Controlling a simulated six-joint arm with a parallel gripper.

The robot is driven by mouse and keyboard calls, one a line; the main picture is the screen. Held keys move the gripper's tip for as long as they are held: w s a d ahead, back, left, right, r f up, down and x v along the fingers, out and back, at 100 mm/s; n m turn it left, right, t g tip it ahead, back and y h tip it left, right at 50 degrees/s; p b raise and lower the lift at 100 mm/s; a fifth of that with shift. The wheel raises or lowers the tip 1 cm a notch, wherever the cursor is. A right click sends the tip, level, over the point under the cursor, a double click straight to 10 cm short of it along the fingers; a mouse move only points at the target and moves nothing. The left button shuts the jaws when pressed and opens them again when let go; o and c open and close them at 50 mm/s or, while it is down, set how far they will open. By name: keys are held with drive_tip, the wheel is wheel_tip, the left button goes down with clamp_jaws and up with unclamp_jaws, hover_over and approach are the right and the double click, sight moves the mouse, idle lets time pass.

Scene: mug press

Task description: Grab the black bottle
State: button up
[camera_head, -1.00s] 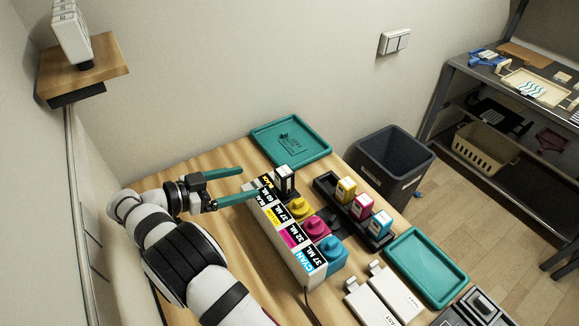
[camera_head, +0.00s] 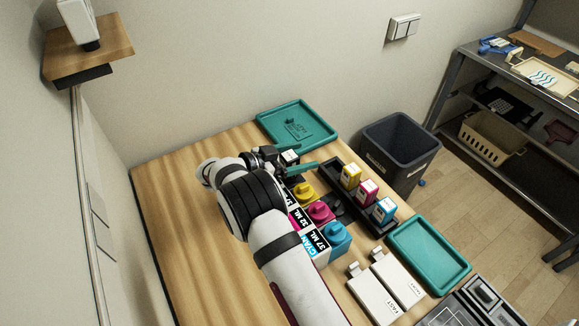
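The black bottle (camera_head: 289,157) shows its pale, light-labelled top at the back end of the ink tank row. My gripper (camera_head: 300,157) has its two teal fingers on either side of this bottle, close to it. I cannot tell whether the fingers touch it or have closed on it. The bottle's lower part and the black tank under it are mostly hidden by my gripper and arm.
Tanks with yellow (camera_head: 304,191), magenta (camera_head: 320,212) and cyan (camera_head: 337,236) caps stand in a row. A black rack (camera_head: 333,178) holds yellow, magenta and cyan bottles. Teal trays lie behind (camera_head: 297,123) and at right (camera_head: 429,254). A dark bin (camera_head: 400,148) stands beyond the table.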

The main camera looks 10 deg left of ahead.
clamp_jaws()
idle(0.3)
